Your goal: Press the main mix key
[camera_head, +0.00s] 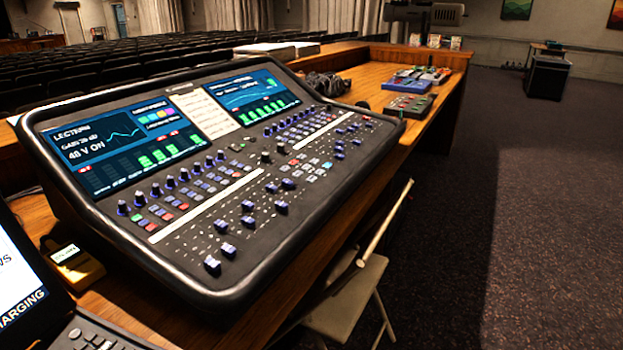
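A large black mixing desk (110,222) stands tilted on the wooden table. It has a left screen (100,172) and a right screen (245,86), both lit. Below the screens are rows of knobs, small coloured keys and blue fader caps (281,207). A cluster of small lit keys (311,167) sits right of the middle. The key labels are too small to read, so I cannot tell which key is the main mix key. Neither of my grippers shows in this view.
A laptop (22,285) and a small yellow device (77,266) are at the lower left. A folding chair (345,298) stands at the table's front edge. Cables (326,84) and effect boxes (408,104) lie beyond the desk. The carpet to the right is open.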

